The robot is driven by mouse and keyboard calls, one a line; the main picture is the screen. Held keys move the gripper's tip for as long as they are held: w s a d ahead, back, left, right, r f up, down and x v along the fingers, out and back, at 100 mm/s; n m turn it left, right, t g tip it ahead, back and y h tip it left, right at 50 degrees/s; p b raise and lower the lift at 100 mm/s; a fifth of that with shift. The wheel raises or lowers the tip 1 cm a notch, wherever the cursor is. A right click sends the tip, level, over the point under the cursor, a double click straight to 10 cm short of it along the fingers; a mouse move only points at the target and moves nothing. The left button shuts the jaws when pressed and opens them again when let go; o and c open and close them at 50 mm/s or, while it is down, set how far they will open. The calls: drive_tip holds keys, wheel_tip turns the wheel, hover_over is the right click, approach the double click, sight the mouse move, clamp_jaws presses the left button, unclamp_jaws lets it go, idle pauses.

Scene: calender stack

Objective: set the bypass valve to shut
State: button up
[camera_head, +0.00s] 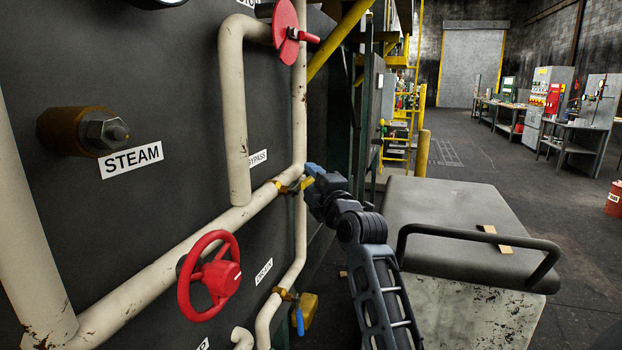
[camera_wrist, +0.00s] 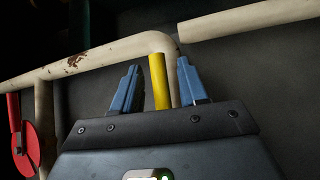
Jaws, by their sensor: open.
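The bypass valve (camera_head: 283,186) is a brass fitting on the cream pipe, just below the BYPASS label (camera_head: 257,158). Its yellow lever (camera_head: 307,183) points out from the wall toward my gripper (camera_head: 313,172), which partly hides it. In the wrist view the yellow lever (camera_wrist: 159,80) stands between the two blue fingertips of my gripper (camera_wrist: 157,75). The fingers are open, with a gap visible on each side of the lever. The valve body is hidden in the wrist view.
A red handwheel (camera_head: 210,275) sits lower left, and a valve with a blue lever (camera_head: 299,320) sits below. A red disc with a lever (camera_head: 286,25) is above; a red disc (camera_wrist: 27,150) shows in the wrist view. Open floor (camera_head: 480,160) lies right.

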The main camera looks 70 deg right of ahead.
clamp_jaws()
idle(0.4)
